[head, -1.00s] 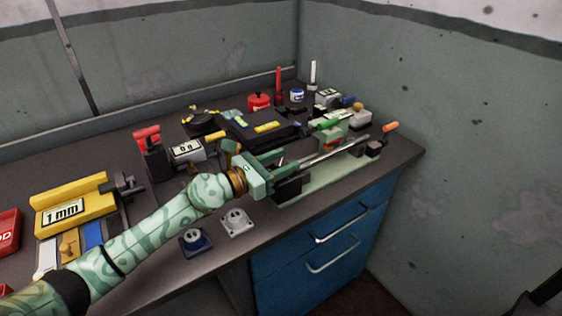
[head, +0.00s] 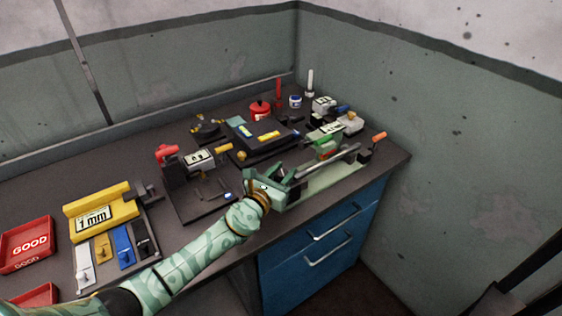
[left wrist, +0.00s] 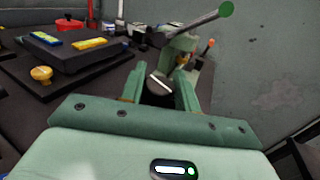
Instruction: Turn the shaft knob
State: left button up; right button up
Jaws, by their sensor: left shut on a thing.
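The shaft knob (left wrist: 158,86) is a dark round piece with a white line across its face, in the middle of the left wrist view. The line slants. My left gripper (left wrist: 158,92) has its two green fingers on either side of the knob and is shut on it. In the head view my left gripper (head: 281,182) is at the near left end of the green ring fixture (head: 335,178), where the knob is hidden by the hand. My right gripper does not show.
A green-ended lever (left wrist: 205,22) rises just beyond the knob. A yellow 1 mm gauge (head: 100,213) and red trays (head: 27,243) are at left. Blue drawers (head: 320,235) lie below the bench edge.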

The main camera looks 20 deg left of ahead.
pick_arm(q)
jog(key=shift+r+n+y+p, duration=0.3)
jog(key=shift+n+y+p, duration=0.2)
jog(key=shift+n+y, duration=0.45)
jog(key=shift+f+n+y, duration=0.2)
jog(key=shift+n+y, duration=0.75)
jog(key=shift+y, duration=1)
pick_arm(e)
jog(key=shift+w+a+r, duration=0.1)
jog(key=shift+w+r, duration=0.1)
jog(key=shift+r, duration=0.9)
pick_arm(q)
jog(key=o, duration=1)
jog(key=shift+c, duration=0.2)
jog(key=s+d+p, duration=0.2)
jog(key=s, duration=1.4)
jog(key=shift+p, duration=0.3)
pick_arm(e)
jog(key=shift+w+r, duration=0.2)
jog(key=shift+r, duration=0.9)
pick_arm(q)
jog(key=shift+s+f, duration=0.1)
jog(key=shift+s, duration=0.05)
